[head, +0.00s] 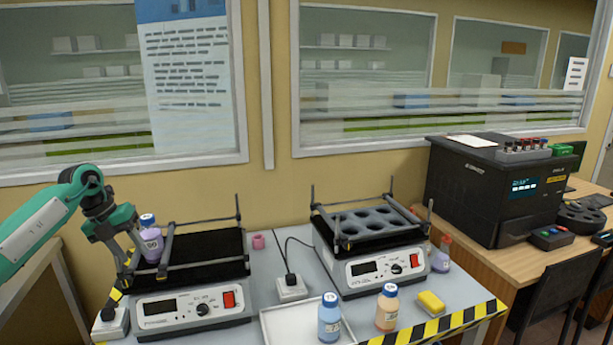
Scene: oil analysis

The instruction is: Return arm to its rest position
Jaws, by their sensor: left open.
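My left arm comes in from the left, and its gripper (138,258) points down at the left edge of the left shaker (205,275). The gripper is open. A bottle with a blue cap and a purple body (151,242) stands upright at that shaker's rear left corner, right beside the gripper. I cannot tell whether the fingers are around the bottle or touch it; the arm partly hides this corner. My right gripper is not in view.
A second shaker with a holed rack (378,225) stands to the right. In front are a white tray (290,325), a blue bottle (329,320), an orange bottle (387,310) and a yellow sponge (431,303). A black analyser (480,190) stands on the wooden desk at right.

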